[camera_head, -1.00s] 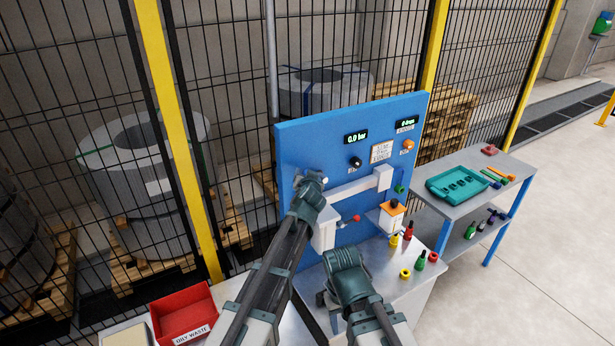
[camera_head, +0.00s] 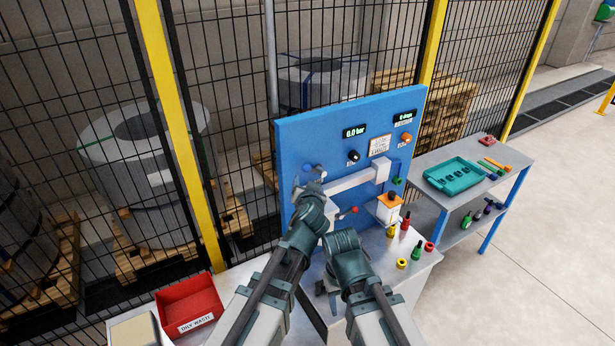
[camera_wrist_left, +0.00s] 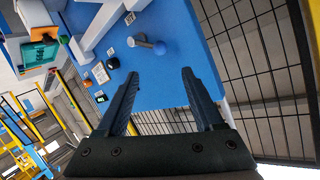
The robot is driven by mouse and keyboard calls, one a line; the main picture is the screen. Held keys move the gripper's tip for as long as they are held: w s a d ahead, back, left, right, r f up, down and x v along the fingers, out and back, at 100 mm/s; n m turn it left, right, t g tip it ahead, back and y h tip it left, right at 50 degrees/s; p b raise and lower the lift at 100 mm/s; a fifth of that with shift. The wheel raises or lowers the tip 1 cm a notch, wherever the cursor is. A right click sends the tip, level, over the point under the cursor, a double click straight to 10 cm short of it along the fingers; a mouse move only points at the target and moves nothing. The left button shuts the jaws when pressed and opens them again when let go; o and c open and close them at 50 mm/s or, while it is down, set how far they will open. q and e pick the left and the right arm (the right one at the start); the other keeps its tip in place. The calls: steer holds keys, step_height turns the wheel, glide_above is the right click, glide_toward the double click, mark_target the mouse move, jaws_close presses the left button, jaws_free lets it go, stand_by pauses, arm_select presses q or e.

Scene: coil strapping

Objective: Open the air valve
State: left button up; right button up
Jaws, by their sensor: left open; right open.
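The blue panel (camera_head: 340,135) stands upright behind the bench, and its pressure display (camera_head: 354,131) reads 0.0 bar. My left gripper (camera_head: 306,184) is at the panel's left side in the head view. In the left wrist view its fingers (camera_wrist_left: 158,76) are open and empty, with the lever just beyond the tips, apart from them. My right gripper (camera_head: 326,290) is low over the bench, open, its fingers partly hidden.
A white pipe-like bar (camera_head: 350,182) and a red-knobbed lever (camera_head: 354,210) sit right of my left gripper. Several coloured bottles (camera_head: 417,250) stand at the bench's right. A red bin (camera_head: 188,305) lies left. A side table (camera_head: 465,205) holds a teal tray (camera_head: 454,176).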

arm_select(q)
steer(key=shift+s+r, duration=0.1)
steer(key=shift+s, duration=0.25)
